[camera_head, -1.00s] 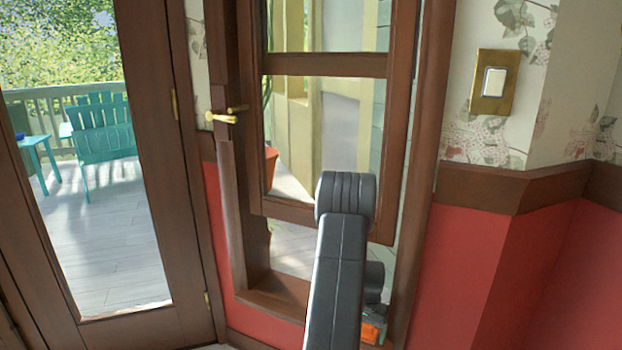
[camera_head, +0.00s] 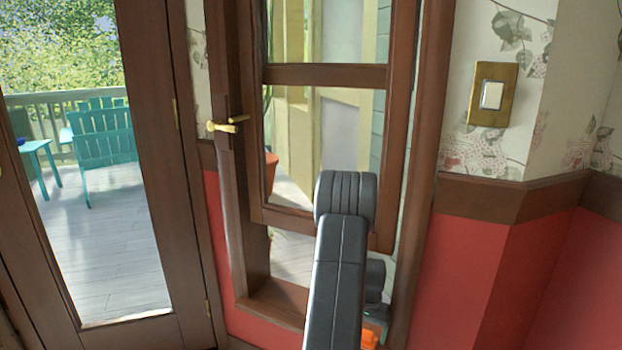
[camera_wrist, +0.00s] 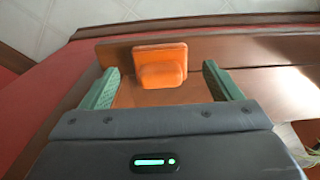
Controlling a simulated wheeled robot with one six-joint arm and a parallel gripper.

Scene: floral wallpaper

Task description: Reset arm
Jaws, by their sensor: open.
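My arm (camera_head: 340,260) rises in front of the window in the head view, its joint near the bottom of the raised sash. My gripper (camera_wrist: 161,84) shows in the wrist view with its two green fingers wide apart. An orange block (camera_wrist: 160,58) shows between and beyond the fingers. I cannot tell whether the fingers touch it or whether it is part of my gripper. In the head view my gripper is mostly hidden behind my arm, with an orange patch low beside it.
A brown-framed window (camera_head: 325,75) stands before me with its sash out from the frame. A light switch (camera_head: 492,95) is on the floral wall. Red panelling (camera_head: 460,275) is below.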

